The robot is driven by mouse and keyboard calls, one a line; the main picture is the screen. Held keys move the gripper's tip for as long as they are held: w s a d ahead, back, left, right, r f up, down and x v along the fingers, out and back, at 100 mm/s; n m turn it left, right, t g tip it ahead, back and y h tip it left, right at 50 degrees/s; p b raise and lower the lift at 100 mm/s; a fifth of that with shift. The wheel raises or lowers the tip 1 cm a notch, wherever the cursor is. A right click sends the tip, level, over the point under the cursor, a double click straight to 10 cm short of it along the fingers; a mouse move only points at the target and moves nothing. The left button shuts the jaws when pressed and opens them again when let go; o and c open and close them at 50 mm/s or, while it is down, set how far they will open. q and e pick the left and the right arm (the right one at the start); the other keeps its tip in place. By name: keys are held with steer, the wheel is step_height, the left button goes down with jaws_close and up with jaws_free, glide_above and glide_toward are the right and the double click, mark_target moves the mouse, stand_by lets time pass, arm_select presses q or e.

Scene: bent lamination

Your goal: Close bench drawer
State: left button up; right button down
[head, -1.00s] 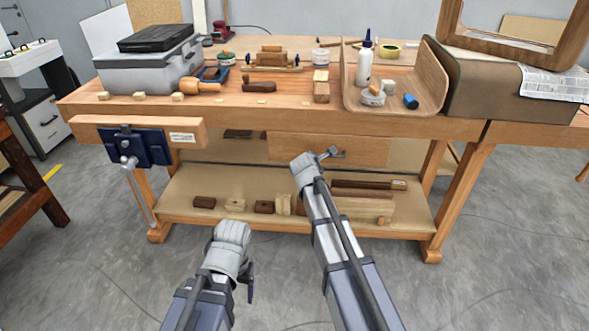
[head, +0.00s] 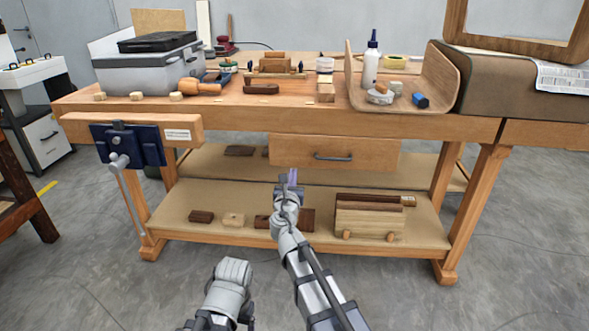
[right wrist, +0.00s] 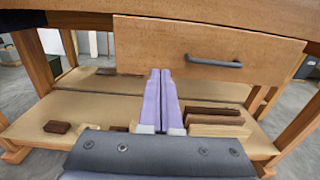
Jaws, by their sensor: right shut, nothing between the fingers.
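The bench drawer (head: 290,150) has a plain wooden front under the bench top, with a dark bar handle (head: 333,157). The drawer front fills the upper part of the right wrist view (right wrist: 150,45), its handle (right wrist: 213,61) right of centre. Any gap behind the front is hard to judge. My right gripper (head: 291,178) is shut and empty, below and left of the handle. Its purple fingers (right wrist: 160,74) appear near the front's lower edge; contact cannot be told. My left gripper (head: 246,308) is low, away from the bench; its fingers are mostly hidden.
The workbench (head: 230,118) carries a grey toolbox (head: 150,74), a glue bottle (head: 371,62) and several wooden pieces. A blue vise (head: 128,146) is on its left front. The lower shelf (head: 185,203) holds wood blocks. Floor in front is clear.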

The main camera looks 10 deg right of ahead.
mark_target(298, 150)
steer(key=x, duration=1.3)
steer(key=shift+w+d, duration=0.1)
steer(key=shift+w, duration=0.15)
